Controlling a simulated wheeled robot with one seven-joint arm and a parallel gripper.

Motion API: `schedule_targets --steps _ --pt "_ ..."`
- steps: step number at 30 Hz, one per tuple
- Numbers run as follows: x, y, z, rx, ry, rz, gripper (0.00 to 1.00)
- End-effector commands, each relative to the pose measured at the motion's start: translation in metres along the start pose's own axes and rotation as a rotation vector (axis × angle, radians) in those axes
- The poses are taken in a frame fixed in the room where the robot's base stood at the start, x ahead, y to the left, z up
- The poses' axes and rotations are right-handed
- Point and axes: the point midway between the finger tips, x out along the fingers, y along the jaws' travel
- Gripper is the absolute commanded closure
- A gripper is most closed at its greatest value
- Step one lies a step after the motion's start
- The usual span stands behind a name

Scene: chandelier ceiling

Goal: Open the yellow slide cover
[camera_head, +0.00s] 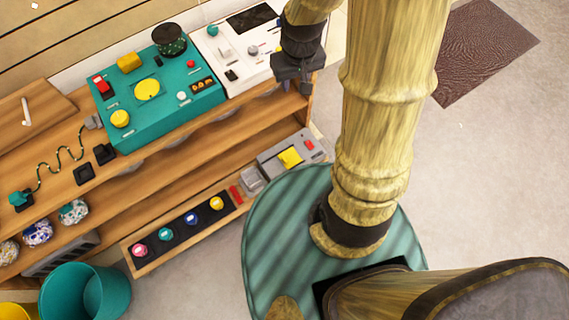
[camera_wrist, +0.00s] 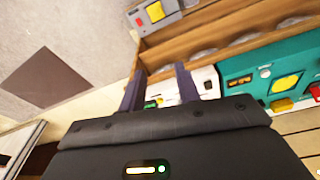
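Several yellow parts show, and I cannot tell for certain which is the slide cover. A yellow block (camera_head: 130,62) sits at the back of the teal panel (camera_head: 165,112), with a flat yellow piece (camera_head: 148,89) nearer its middle. A squarish yellow piece (camera_head: 290,157) lies on the grey box (camera_head: 268,162) on the lower shelf; it also shows at the top of the wrist view (camera_wrist: 155,11). My gripper (camera_head: 297,84) hangs by the right end of the white panel (camera_head: 236,80). In the wrist view its fingers (camera_wrist: 160,84) are apart, with nothing held between them.
The wooden shelf unit (camera_head: 205,152) carries the panels. A lower tray (camera_head: 150,259) holds several coloured knobs. A teal bin (camera_head: 85,293) stands at the lower left. A brown mat (camera_head: 487,50) lies on open floor at the right.

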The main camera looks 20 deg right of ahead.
Motion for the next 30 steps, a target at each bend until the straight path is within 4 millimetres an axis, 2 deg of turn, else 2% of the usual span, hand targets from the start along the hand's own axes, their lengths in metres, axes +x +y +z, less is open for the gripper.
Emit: schedule_targets --steps 1,17,30 --pt "0.033 0.0 0.0 -0.008 -0.008 -0.001 0.67" --pt "0.223 0.0 -0.012 -0.091 -0.07 -0.009 0.67" --pt "0.389 -0.002 -0.014 -0.161 -0.12 -0.026 0.67"
